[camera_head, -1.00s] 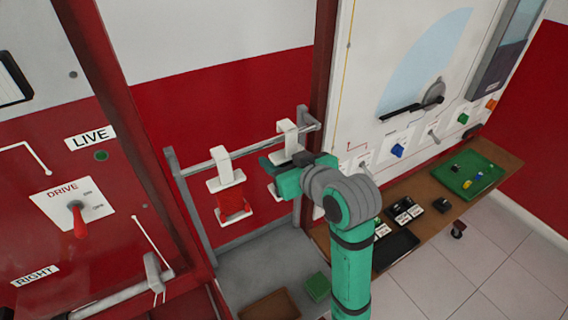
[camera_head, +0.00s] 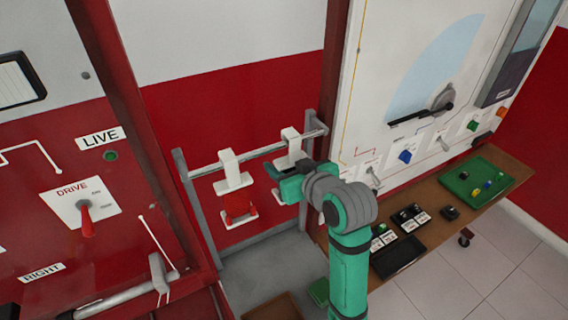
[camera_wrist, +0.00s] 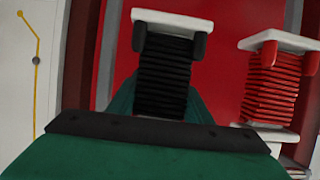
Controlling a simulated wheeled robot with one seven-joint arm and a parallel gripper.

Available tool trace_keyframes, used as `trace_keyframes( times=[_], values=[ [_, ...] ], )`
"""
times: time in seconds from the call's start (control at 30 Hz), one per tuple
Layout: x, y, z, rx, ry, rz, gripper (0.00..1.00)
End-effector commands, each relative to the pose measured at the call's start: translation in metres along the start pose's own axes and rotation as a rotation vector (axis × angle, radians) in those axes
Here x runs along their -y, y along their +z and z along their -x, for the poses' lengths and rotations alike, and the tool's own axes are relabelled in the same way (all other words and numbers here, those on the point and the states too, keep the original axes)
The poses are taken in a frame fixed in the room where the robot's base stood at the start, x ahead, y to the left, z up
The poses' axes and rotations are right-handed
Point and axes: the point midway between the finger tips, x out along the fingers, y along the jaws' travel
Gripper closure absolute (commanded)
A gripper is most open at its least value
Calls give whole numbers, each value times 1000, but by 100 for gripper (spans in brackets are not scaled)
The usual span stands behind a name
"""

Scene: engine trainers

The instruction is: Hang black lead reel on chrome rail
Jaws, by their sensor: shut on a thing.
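The black lead reel (camera_wrist: 165,78) fills the middle of the wrist view, with black windings below a white top flange. In the head view its white hook (camera_head: 291,142) appears at the chrome rail (camera_head: 262,151), overlapping it. I cannot tell whether the hook bears on the rail. My gripper (camera_head: 280,172) is shut on the reel, and my green gripper and wrist hide much of it in the head view. The green fingers show behind and beside the windings in the wrist view.
A red reel (camera_head: 240,209) hangs from the rail by a white hook (camera_head: 231,168), left of my gripper; it also shows in the wrist view (camera_wrist: 272,90). A dark red post (camera_head: 334,85) and a white panel (camera_head: 385,70) stand right. A green tray (camera_head: 475,183) lies on the bench.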

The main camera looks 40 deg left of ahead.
Motion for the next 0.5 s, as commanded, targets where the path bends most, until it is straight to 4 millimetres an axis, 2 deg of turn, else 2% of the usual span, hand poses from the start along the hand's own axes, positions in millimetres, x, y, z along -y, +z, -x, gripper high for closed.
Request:
trace_keyframes(
  times=[0.03,0.07,0.13,0.17,0.5],
  values=[
    [0,0,0,-1,0,0,81],
    [0,0,0,-1,0,0,53],
    [0,0,0,-1,0,0,36],
    [0,0,0,-1,0,0,33],
    [0,0,0,0,0,0,33]
  ],
)
